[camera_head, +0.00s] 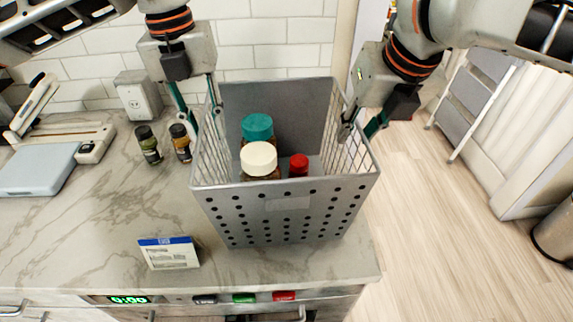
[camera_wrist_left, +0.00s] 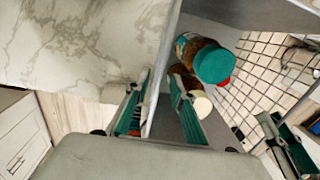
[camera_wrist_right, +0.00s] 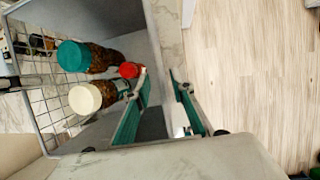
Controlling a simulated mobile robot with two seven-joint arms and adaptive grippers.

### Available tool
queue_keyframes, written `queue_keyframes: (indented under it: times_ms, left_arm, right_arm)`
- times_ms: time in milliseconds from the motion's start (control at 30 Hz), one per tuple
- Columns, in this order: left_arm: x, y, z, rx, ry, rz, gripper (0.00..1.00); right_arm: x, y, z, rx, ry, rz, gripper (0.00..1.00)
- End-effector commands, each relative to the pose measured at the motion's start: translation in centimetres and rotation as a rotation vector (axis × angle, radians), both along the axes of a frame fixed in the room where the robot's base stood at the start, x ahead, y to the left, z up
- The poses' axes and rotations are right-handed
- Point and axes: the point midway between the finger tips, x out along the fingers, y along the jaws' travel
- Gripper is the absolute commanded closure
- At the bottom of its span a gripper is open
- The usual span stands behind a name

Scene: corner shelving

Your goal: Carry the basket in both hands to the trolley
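The grey basket (camera_head: 285,210) stands upright on the marble counter near its right end. It has mesh sides, and a perforated wall faces me. Inside are a teal-lidded jar (camera_head: 257,127), a white-lidded jar (camera_head: 259,160) and a red-capped container (camera_head: 299,164). My left gripper (camera_head: 202,114) is open, its fingers on either side of the basket's left rim; the left wrist view shows the rim between them. My right gripper (camera_head: 358,128) is open, with its fingers astride the right rim, also seen in the right wrist view (camera_wrist_right: 163,105). I cannot make out a trolley.
Two small spice jars (camera_head: 165,144) stand left of the basket. A blue-and-white card (camera_head: 169,253) stands at the counter's front. A scale-like device (camera_head: 45,165) is at the left. Open wooden floor (camera_head: 430,240) lies to the right, with a stepladder (camera_head: 475,95) beyond.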

Motion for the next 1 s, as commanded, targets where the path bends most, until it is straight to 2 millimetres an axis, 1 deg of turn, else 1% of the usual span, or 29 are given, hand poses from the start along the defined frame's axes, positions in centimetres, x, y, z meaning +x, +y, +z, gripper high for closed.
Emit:
queue_keyframes:
  times_ms: [267, 367, 700, 833, 1000]
  left_arm:
    - [0.0, -0.1, -0.3, -0.001, 0.0, -0.002, 0.76]
    - [0.0, -0.1, -1.2, -0.001, 0.003, -0.002, 0.76]
    - [0.0, -0.6, -5.9, -0.002, 0.002, -0.003, 0.76]
    - [0.0, -0.7, -7.1, -0.002, 0.001, -0.003, 0.76]
    - [0.0, -0.8, -7.8, -0.002, 0.0, -0.002, 0.76]
  right_arm:
    - [0.1, 0.0, -0.2, 0.002, 0.001, -0.002, 0.76]
    - [0.4, 0.1, -1.1, 0.002, 0.003, -0.002, 0.76]
    - [2.2, 0.7, -5.5, 0.003, 0.004, -0.004, 0.76]
    - [2.7, 0.8, -6.6, 0.004, 0.002, -0.005, 0.76]
    - [3.0, 0.9, -7.1, 0.003, 0.0, -0.005, 0.76]
